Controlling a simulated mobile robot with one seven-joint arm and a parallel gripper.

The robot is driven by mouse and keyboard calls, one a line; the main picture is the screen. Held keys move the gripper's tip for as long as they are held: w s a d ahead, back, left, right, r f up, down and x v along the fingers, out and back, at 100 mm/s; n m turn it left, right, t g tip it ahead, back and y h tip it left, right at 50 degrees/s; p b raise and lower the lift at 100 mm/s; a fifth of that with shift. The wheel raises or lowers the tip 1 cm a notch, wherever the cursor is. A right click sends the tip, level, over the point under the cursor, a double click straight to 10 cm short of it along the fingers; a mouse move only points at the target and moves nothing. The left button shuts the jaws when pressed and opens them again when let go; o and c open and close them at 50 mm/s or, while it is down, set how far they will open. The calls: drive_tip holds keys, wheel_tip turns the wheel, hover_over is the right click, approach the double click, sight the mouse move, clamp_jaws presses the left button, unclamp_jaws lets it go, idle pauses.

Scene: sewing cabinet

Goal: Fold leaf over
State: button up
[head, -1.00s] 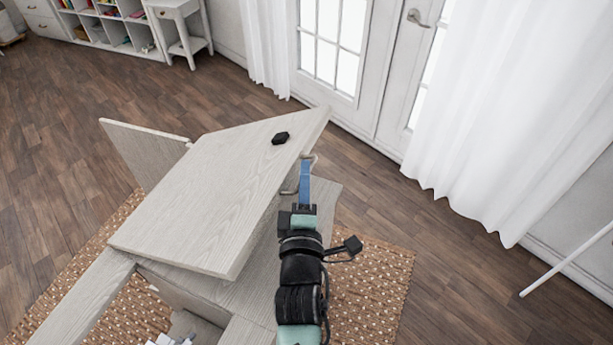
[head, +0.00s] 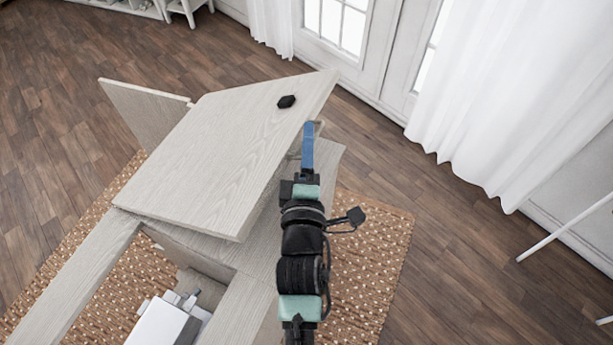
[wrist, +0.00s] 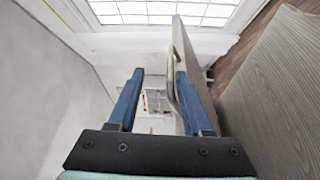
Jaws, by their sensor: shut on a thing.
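The leaf (head: 225,145) is a pale wood-grain panel standing tilted over the cabinet, with a black knob (head: 287,101) near its far edge. A thin metal handle (head: 320,126) is on its right side, at my blue fingertips. My gripper (head: 309,130) reaches up from below along the leaf's right side and is shut on the handle. In the wrist view, the bent handle (wrist: 175,88) and the leaf's edge show beside the right finger. The exact contact is partly hidden by the fingers.
A second upright panel (head: 145,112) stands at the left. The cabinet frame (head: 80,265) is open at the front, with a white sewing machine (head: 160,322) inside. A woven rug (head: 375,235) lies beneath. White curtains (head: 475,110) hang at the right; the wood floor between is clear.

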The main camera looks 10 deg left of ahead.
drive_tip(key=s+b, duration=0.1)
drive_tip(key=s, duration=1)
drive_tip(key=shift+d+b, duration=0.35)
drive_tip(key=shift+d, duration=0.05)
drive_tip(key=shift+f, duration=0.1)
